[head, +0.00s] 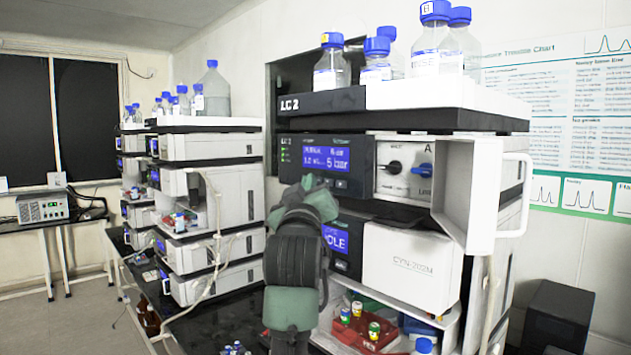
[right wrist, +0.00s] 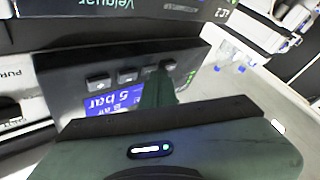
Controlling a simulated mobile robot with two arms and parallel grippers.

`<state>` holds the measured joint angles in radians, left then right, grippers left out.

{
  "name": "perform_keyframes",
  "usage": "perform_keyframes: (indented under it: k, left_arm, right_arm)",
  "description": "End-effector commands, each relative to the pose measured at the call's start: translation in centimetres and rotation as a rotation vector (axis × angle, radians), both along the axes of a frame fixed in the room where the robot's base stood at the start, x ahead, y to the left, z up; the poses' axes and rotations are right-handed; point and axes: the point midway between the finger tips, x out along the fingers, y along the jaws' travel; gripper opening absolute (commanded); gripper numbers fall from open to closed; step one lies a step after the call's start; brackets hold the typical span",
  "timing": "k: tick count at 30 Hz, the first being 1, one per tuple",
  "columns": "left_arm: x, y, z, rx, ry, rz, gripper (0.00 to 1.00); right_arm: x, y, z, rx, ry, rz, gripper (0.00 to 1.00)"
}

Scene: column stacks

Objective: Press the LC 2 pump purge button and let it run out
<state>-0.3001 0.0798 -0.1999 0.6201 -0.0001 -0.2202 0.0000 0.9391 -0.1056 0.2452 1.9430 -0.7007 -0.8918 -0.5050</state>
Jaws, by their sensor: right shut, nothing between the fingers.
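The LC 2 stack stands at centre right in the head view, its name on the top module (head: 290,104). Its pump module has a blue display (head: 326,158) reading 5 bar; the display also shows upside down in the right wrist view (right wrist: 112,102). Beside the display is a row of dark buttons (right wrist: 128,76); I cannot read their labels. My right gripper (head: 312,186) is shut and empty, just in front of the pump's panel. In the right wrist view its green fingertips (right wrist: 158,88) are close to the end button, partly hiding it; contact cannot be told. My left gripper is not in view.
Bottles with blue caps (head: 333,72) stand on top. A red vial tray (head: 357,333) sits below. Another instrument stack (head: 210,150) stands on the left.

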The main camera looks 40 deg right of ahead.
Motion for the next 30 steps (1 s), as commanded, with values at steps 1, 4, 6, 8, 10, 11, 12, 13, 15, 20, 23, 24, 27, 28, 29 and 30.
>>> perform_keyframes:
  k: [1, 4, 6, 8, 10, 11, 12, 13, 15, 20, 23, 24, 27, 28, 29, 30]
  left_arm:
    - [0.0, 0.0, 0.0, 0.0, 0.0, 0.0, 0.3]
    - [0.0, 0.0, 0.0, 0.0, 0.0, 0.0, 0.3]
    - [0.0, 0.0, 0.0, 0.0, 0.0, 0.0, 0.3]
    - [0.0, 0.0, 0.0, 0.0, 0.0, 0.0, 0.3]
    - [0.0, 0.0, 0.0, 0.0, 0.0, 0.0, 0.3]
    - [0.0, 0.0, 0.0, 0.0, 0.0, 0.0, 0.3]
    - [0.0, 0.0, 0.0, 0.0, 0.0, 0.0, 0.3]
    - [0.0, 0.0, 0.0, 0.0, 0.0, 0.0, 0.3]
    - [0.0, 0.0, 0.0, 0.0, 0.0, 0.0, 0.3]
    - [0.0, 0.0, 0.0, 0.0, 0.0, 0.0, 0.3]
    - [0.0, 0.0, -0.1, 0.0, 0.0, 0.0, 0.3]
    - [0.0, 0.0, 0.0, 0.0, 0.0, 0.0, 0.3]
    - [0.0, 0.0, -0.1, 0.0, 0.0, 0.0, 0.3]
    - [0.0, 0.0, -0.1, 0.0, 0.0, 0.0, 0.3]
    - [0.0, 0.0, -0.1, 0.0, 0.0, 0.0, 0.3]
    - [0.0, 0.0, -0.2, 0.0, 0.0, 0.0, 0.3]
  right_arm:
    - [0.0, 0.0, 0.0, 0.001, 0.001, 0.0, 0.0]
    - [0.0, 0.0, 0.0, 0.001, 0.001, 0.0, 0.0]
    - [0.0, 0.1, 0.0, 0.001, 0.001, 0.0, 0.0]
    - [0.0, 0.2, 0.0, 0.001, 0.001, 0.0, 0.0]
    - [0.0, 0.5, 0.0, 0.001, 0.001, 0.0, 0.0]
    - [0.0, 0.7, 0.0, 0.001, 0.001, 0.0, 0.0]
    - [-0.1, 0.9, -0.1, 0.0, 0.0, 0.0, 0.0]
    - [-0.1, 1.1, -0.1, 0.0, 0.001, 0.001, 0.0]
    - [-0.1, 1.5, -0.1, 0.0, 0.001, 0.001, 0.0]
    - [-0.2, 1.7, 0.0, 0.001, 0.001, 0.0, 0.0]
    - [-0.2, 1.7, 0.0, 0.001, 0.001, 0.0, 0.0]
    - [-0.2, 1.7, 0.0, 0.001, 0.001, 0.0, 0.0]
    - [-0.1, 1.8, -0.1, 0.0, 0.0, 0.0, 0.0]
    - [-0.1, 2.0, -0.1, 0.0, 0.001, 0.001, 0.0]
    - [-0.2, 2.2, -0.1, 0.0, 0.001, 0.001, 0.0]
    - [-0.2, 2.6, -0.1, 0.0, 0.0, 0.002, 0.0]
